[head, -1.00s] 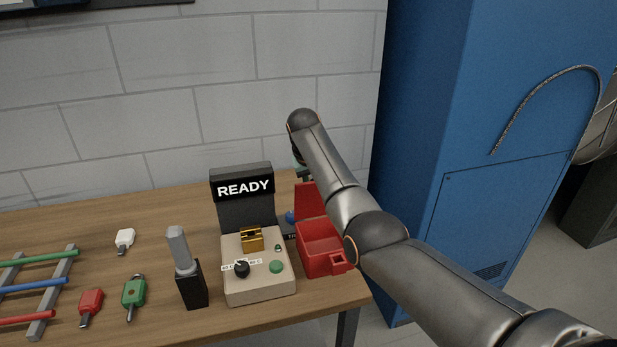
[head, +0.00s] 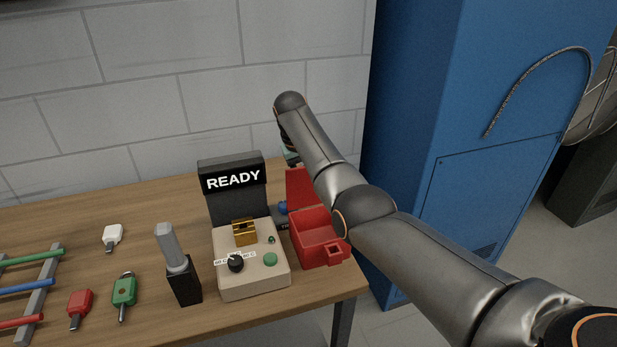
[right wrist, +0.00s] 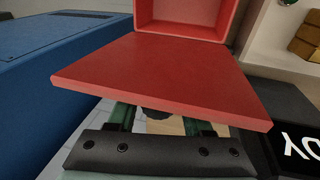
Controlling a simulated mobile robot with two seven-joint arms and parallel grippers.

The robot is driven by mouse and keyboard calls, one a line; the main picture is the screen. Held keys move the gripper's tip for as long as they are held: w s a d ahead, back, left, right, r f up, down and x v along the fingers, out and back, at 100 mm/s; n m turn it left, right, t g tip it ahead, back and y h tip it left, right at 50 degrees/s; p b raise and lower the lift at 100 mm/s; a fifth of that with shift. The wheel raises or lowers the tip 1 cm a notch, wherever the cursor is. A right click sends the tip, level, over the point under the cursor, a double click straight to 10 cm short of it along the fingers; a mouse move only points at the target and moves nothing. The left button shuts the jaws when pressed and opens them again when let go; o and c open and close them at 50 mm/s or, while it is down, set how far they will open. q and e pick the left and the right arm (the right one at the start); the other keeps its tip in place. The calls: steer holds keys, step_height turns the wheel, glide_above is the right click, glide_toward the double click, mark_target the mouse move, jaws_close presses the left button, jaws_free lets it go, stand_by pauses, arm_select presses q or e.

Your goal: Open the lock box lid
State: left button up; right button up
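The red lock box (head: 318,250) stands at the right end of the table, and its hollow inside shows. Its red lid (head: 299,190) stands raised at the back edge, partly behind my right arm. In the right wrist view the lid (right wrist: 160,75) fills the middle, with the box's open inside (right wrist: 185,10) beyond it. My right gripper (right wrist: 160,124) has its two green fingers apart, their tips hidden by the lid; I cannot tell whether they touch it. In the head view that gripper is mostly hidden behind the lid and arm. My left gripper is not in view.
A beige control box (head: 252,270) with a black READY display (head: 233,180) stands left of the lock box. A black holder with a grey handle (head: 184,285), tags and a rack lie further left. A blue cabinet (head: 450,120) stands at the right.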

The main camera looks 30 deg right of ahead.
steer(key=shift+o, duration=1)
steer(key=shift+r, duration=0.1)
steer(key=shift+w+r, duration=0.1)
steer(key=shift+r, duration=0.05)
steer(key=b+v, duration=0.1)
steer(key=v, duration=1.1)
steer(key=shift+a, duration=0.1)
